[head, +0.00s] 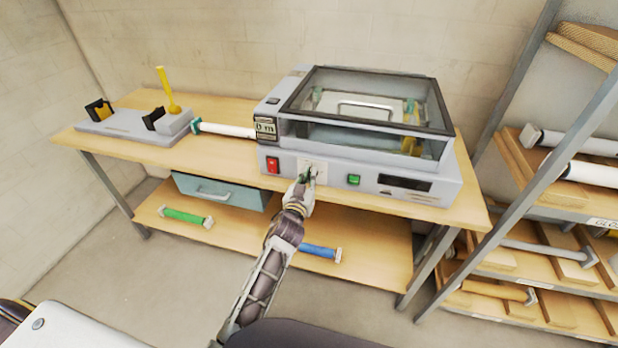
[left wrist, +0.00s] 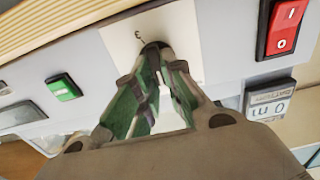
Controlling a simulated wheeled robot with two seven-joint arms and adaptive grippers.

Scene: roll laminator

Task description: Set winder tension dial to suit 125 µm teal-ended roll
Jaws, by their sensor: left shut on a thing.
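The roll laminator (head: 430,188) stands on the bench with its clear lid down. My left gripper (head: 307,178) is at its front panel, between the red switch and the green button. In the left wrist view my left gripper (left wrist: 152,72) is shut on the dark tension dial (left wrist: 154,47), which its fingers mostly hide. A pale scale plate (left wrist: 185,30) lies behind the dial; one mark shows, but the pointer setting is hidden. The teal-ended roll (head: 228,130) lies on the bench left of the laminator. My right gripper is not in view.
The red rocker switch (head: 273,165) and green button (head: 354,180) flank the dial. A small display (head: 265,128) sits on the laminator's left corner. A stand with a yellow lever (head: 168,90) is at the bench's left. Green (head: 187,217) and blue (head: 320,251) rolls lie on the lower shelf.

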